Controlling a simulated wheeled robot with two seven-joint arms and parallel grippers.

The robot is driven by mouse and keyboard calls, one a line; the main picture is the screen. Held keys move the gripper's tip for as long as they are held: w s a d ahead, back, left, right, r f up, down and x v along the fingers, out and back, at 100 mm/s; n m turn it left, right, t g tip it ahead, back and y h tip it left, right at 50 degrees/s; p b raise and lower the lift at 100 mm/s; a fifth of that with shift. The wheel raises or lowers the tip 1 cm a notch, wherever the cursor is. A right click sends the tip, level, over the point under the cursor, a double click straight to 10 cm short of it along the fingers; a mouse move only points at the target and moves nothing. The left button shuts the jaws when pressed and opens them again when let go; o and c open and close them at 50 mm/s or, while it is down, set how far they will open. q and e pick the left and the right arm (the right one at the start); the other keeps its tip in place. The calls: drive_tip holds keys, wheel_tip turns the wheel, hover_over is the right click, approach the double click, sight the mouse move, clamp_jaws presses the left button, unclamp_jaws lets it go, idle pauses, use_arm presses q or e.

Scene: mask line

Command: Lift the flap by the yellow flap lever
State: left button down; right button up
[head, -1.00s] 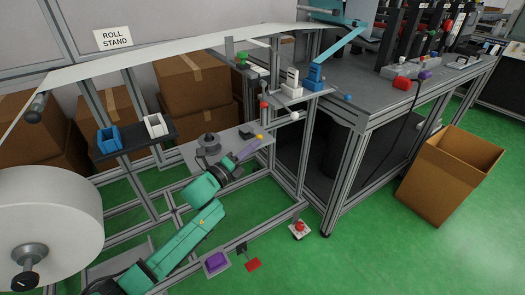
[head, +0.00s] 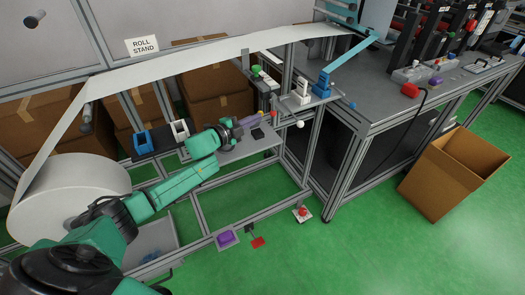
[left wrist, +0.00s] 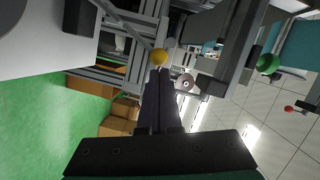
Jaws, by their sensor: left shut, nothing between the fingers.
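The yellow flap lever shows in the left wrist view as a round yellow knob (left wrist: 159,56) just beyond my fingertips. I cannot tell whether the fingers touch it. The knob is not clear in the head view, where my gripper and the stand's parts crowd that spot. My left gripper (head: 262,116) is shut and empty at the stand's middle, below the white web. Its closed dark fingers also show in the left wrist view (left wrist: 160,80). I cannot make out the flap itself. My right gripper is not in view.
A green knob (head: 256,70), a blue lever block (head: 322,86) and a white ball (head: 300,124) sit near the gripper. The white web (head: 200,57) runs above it. A large paper roll (head: 70,190) stands left. An open cardboard box (head: 450,175) is on the floor right.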

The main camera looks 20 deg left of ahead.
use_arm(q)
drive_tip(key=shift+w+a+r, duration=0.25)
drive_tip(key=shift+w+r, duration=0.05)
idle(0.5)
